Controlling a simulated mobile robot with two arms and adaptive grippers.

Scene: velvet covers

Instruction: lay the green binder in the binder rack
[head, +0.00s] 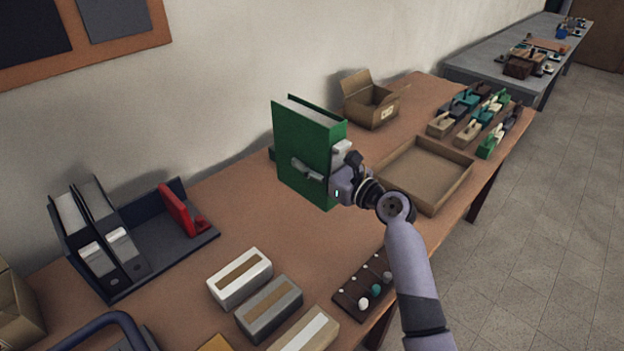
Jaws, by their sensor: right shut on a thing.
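The green binder (300,150) stands upright in my right gripper (318,172), over the back middle of the table. One finger lies across its broad green cover; the other finger is hidden behind the binder. I cannot tell whether its lower edge touches the table. The binder rack (160,262) is a dark open tray with raised ends at the left. My left gripper is not in view.
Several boxes (270,306) lie at the front middle, beside a dark strip with small balls (362,288). An open cardboard box (369,101) and an empty shallow tray (424,176) are right of the binder. Bare tabletop (236,220) lies between rack and binder.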

